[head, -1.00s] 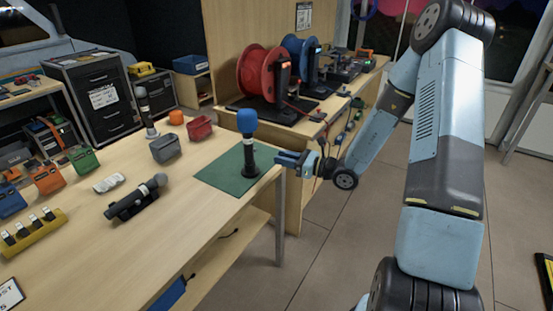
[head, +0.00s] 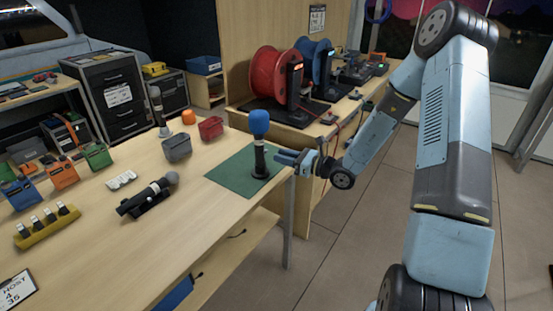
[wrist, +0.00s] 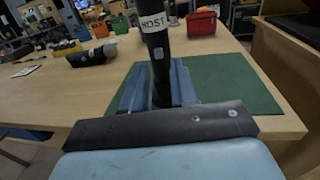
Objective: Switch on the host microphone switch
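The host microphone (head: 260,158) stands upright on a green mat, with a blue foam top and a black body. In the wrist view its body (wrist: 154,42) carries a white HOST label, and a small light switch (wrist: 158,54) shows below the label. My gripper (head: 282,157) is just right of the microphone's lower body in the head view. In the wrist view my gripper (wrist: 160,85) is open, with the microphone's body between the lines of its two fingers. I cannot tell whether a finger touches it.
The green mat (head: 229,178) lies at the table's right corner. Another microphone (head: 150,195) lies on a stand to the left. Cable reels (head: 278,80) stand on the back shelf. The table's front middle is clear.

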